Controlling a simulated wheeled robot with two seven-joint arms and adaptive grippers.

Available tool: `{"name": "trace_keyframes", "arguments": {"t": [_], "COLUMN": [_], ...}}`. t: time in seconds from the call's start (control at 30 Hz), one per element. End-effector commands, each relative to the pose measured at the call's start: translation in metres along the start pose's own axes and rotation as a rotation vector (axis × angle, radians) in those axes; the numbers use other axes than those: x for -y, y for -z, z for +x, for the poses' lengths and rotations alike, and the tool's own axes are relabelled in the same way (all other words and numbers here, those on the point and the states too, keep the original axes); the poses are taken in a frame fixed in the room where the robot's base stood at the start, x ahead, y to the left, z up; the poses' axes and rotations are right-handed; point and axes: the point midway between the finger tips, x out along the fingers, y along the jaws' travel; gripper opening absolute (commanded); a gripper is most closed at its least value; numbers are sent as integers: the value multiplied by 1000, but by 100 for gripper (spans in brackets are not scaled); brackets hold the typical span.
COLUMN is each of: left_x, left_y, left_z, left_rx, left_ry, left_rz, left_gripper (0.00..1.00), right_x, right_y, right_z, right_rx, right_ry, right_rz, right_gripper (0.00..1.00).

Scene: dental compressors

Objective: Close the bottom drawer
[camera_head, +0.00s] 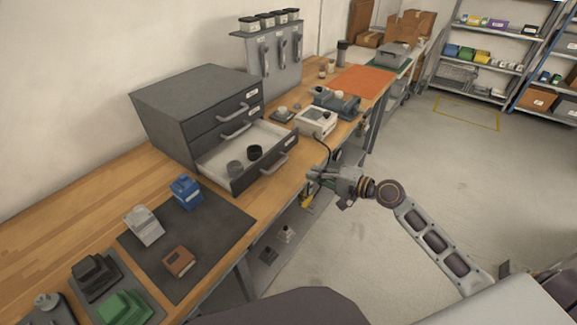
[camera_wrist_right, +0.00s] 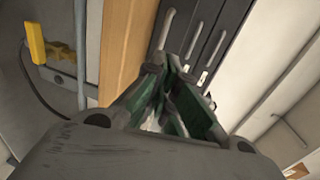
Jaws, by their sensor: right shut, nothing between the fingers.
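A grey drawer cabinet (camera_head: 188,105) stands on the wooden bench. Its bottom drawer (camera_head: 262,174) is pulled out, with a pale interior and a bar handle on its dark front. Two dark round items, one of them black (camera_head: 254,152), sit in it. The drawers above look closed. My right gripper (camera_head: 314,174) is shut and empty, in front of the bench edge and just right of the open drawer's front, apart from the handle. In the right wrist view, its fingers (camera_wrist_right: 172,105) point toward dark drawer fronts with handles (camera_wrist_right: 192,40). My left gripper is not in view.
A white device (camera_head: 316,122) with a cable stands right of the drawer. A dark mat (camera_head: 215,240) with small blocks lies in front of the cabinet. The wooden bench edge (camera_wrist_right: 128,45) and a yellow part (camera_wrist_right: 38,42) show in the wrist view.

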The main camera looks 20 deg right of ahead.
Motion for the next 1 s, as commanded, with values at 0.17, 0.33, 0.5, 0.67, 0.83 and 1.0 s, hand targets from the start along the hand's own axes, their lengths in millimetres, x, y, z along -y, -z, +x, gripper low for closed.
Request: {"name": "trace_keyframes", "arguments": {"t": [0.17, 0.33, 0.5, 0.67, 0.83, 1.0], "left_x": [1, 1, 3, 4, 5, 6], "left_y": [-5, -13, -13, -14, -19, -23], "left_z": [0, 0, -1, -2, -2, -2], "left_rx": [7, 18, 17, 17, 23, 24], "left_ry": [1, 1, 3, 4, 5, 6], "left_rz": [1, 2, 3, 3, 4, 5], "left_gripper": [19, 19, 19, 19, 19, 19], "right_x": [1, 1, 1, 1, 1, 1], "right_y": [0, 1, 0, 1, 0, 0], "right_z": [13, 25, 37, 49, 63, 76], "right_rx": [0, 0, 0, -1, 0, 0], "right_ry": [2, 1, 0, 0, 1, 1], "right_rz": [-1, 0, -1, -1, -1, 0], "right_gripper": [0, 0, 0, 0, 0, 0]}}
